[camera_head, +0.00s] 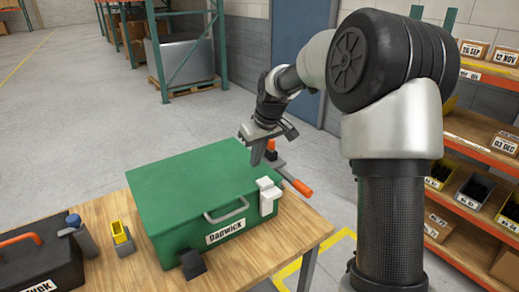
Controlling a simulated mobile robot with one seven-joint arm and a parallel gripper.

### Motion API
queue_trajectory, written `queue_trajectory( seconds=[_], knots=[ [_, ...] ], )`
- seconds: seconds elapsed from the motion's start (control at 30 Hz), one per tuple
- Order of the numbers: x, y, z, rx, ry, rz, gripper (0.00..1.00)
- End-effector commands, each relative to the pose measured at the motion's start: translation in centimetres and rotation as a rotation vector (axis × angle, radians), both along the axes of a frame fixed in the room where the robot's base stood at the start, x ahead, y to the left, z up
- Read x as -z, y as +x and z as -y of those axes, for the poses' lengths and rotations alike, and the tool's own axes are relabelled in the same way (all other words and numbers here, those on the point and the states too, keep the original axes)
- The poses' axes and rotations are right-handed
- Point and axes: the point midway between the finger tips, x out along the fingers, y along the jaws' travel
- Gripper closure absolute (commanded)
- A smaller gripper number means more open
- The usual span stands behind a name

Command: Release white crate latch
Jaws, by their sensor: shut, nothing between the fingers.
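A green crate (180,195) with a closed lid sits on the wooden workbench. A white latch (268,197) is on its front face, near the right corner, and looks upright against the crate. A grey handle (226,211) and a "Dagwick" label are also on the front. My gripper (258,158) is shut and empty, pointing down over the right rear part of the lid, behind the latch and apart from it. Whether its fingertips touch the lid cannot be told.
A tool with orange parts (297,185) lies beside the crate's right side. A dark block (193,264) is in front of the crate. A yellow-topped item (121,236), a blue-topped item (81,236) and a black toolbox (38,262) stand left. Bare bench (285,236) lies front right.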

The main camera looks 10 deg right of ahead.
Motion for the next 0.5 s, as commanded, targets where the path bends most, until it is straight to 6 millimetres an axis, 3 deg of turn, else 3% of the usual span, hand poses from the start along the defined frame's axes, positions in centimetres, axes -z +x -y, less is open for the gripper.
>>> queue_trajectory(
  seconds=[0.13, 0.3, 0.5],
  knots=[
    [3.1, 0.9, -0.5, -0.003, 0.001, -0.004, 1.00],
    [2.7, -1.6, 0.7, 0.002, 0.000, 0.000, 1.00],
    [2.7, -2.7, 1.2, 0.001, 0.000, 0.001, 1.00]
  ],
)
